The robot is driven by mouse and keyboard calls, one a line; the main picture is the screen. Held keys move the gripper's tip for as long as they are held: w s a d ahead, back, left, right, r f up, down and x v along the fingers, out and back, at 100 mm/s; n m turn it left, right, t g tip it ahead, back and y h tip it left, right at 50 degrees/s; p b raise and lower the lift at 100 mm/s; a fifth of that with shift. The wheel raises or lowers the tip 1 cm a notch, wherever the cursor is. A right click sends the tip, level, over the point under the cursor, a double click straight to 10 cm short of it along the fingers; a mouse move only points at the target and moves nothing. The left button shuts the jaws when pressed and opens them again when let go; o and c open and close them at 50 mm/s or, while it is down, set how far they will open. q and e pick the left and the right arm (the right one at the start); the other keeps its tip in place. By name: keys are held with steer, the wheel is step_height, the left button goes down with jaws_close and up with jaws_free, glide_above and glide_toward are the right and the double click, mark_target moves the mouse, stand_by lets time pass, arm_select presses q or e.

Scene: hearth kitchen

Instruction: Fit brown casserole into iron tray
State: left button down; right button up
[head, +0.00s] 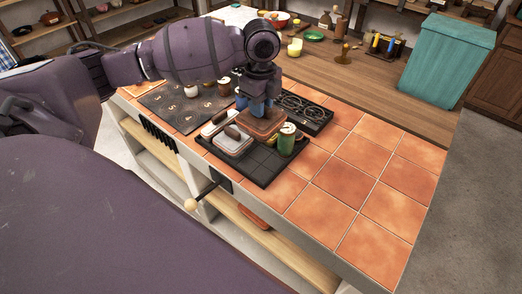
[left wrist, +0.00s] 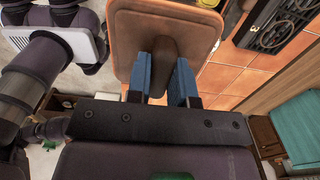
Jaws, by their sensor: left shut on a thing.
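The brown casserole (head: 262,126) is a rectangular reddish-brown lidded dish with a dark handle. My left gripper (head: 256,108) is above it with blue fingers shut on that handle. In the left wrist view the casserole (left wrist: 207,30) lies beyond the fingers, its handle between them. The iron tray (head: 262,174) is black with a gridded floor and lies on the tiled counter. The casserole appears over the tray's back part; I cannot tell whether it touches the tray. The gripper and casserole hide some of the tray. My right gripper is not in view.
A pale dish with a brown handle (head: 232,141) stands in the tray's left part. A green can (head: 287,139) stands at its right. A black burner plate (head: 303,112) lies behind. A teal bin (head: 447,60) stands back right. The tiles at right (head: 345,180) are clear.

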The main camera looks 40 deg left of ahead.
arm_select(q)
step_height(320, 180, down, 15)
steer(key=shift+f+b, duration=0.2)
steer(key=shift+b, duration=0.75)
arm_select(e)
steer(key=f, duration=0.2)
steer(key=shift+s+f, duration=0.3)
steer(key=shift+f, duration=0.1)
arm_select(q)
steer(key=shift+f, duration=0.1)
steer(key=c, duration=1)
jaws_free()
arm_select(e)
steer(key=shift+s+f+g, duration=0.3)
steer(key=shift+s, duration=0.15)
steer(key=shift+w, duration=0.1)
